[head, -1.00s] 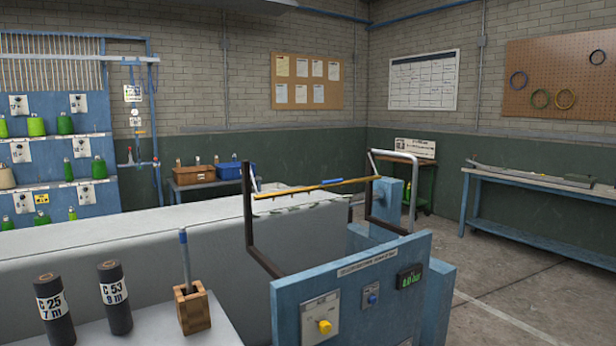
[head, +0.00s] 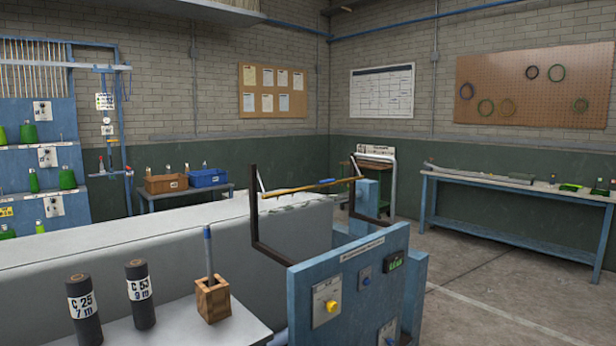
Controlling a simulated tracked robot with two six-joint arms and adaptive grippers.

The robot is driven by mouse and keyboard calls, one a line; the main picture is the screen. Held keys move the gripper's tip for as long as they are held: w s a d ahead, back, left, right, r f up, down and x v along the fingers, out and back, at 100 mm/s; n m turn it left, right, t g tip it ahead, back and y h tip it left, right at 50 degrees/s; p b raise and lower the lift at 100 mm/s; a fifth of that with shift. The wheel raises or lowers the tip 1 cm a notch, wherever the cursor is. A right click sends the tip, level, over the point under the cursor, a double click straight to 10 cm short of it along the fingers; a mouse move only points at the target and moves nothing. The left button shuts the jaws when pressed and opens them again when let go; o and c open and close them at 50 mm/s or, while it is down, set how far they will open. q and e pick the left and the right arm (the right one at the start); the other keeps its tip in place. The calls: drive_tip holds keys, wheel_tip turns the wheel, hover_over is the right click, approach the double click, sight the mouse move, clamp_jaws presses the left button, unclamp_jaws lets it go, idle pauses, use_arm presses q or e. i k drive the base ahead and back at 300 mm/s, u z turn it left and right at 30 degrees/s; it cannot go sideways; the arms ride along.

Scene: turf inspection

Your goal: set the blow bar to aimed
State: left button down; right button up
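Neither of my grippers shows in the head view.
A white-topped table (head: 180,326) at front left holds two black labelled cylinders (head: 140,295) and a wooden block (head: 213,299) with a blue-tipped stick. A blue bench (head: 510,183) stands along the right wall. Open concrete floor (head: 480,290) lies at the right.

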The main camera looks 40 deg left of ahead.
sight(329, 182)
drive_tip(key=u, duration=0.8)
drive_tip(key=i, duration=1.65)
